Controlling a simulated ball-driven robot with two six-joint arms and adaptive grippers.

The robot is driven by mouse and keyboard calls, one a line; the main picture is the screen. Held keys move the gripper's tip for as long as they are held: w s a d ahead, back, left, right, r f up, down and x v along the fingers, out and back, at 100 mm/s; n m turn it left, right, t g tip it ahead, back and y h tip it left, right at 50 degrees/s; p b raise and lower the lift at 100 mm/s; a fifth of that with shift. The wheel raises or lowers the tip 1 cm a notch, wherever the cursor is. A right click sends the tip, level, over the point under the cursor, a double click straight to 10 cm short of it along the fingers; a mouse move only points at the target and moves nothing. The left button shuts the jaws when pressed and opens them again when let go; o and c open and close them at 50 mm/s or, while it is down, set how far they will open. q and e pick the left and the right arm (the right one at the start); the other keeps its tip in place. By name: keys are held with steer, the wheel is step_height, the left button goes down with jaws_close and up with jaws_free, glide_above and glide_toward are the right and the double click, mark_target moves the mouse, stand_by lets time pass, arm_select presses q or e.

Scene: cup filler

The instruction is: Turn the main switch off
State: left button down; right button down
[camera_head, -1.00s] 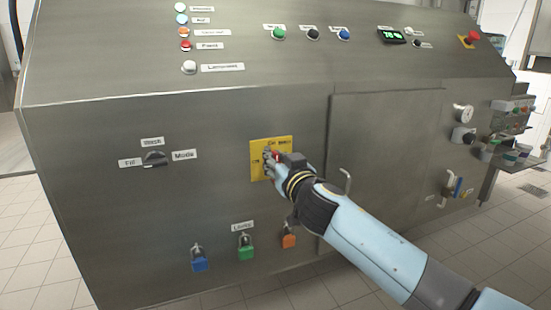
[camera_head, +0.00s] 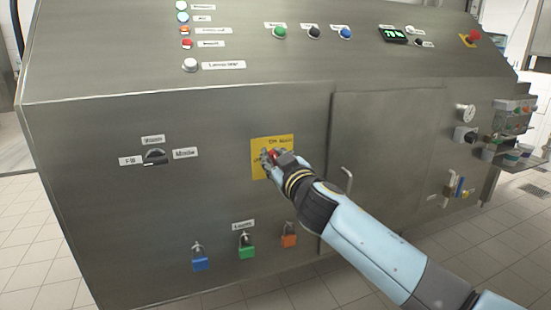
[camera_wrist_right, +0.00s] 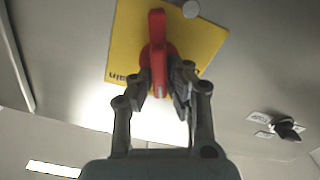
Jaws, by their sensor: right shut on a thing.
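The main switch is a red rotary handle (camera_wrist_right: 157,45) on a yellow plate (camera_wrist_right: 199,40) on the machine's front panel. In the head view the yellow plate (camera_head: 286,140) sits in the middle of the panel, and the red handle (camera_head: 274,154) is partly hidden by my gripper. My right gripper (camera_head: 268,160) is at the plate. In the right wrist view my right gripper (camera_wrist_right: 162,85) has its two fingers on either side of the red handle, shut on it. The plate's lettering is partly covered. My left gripper is not in view.
A black mode selector (camera_head: 154,157) is left of the plate. Blue (camera_head: 200,263), green (camera_head: 246,252) and orange (camera_head: 289,240) padlocks hang below. A door handle (camera_head: 347,180) is close to the right of my wrist. Buttons line the sloped top panel.

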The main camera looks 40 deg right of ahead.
steer(key=n, duration=0.3)
steer(key=shift+a+f+n, duration=0.2)
steer(key=shift+n, duration=0.2)
steer(key=n, duration=0.3)
steer(key=shift+a+f+n, duration=0.1)
steer(key=shift+f+n, duration=0.05)
steer(key=shift+n, duration=0.15)
steer(key=n, duration=0.5)
steer(key=shift+a+f+n, duration=0.1)
steer(key=shift+f+n, duration=0.2)
steer(key=shift+f, duration=0.05)
steer(key=shift+n, duration=0.3)
steer(key=c, duration=1.3)
jaws_free()
steer(key=shift+c, duration=0.2)
steer(key=v, duration=1.2)
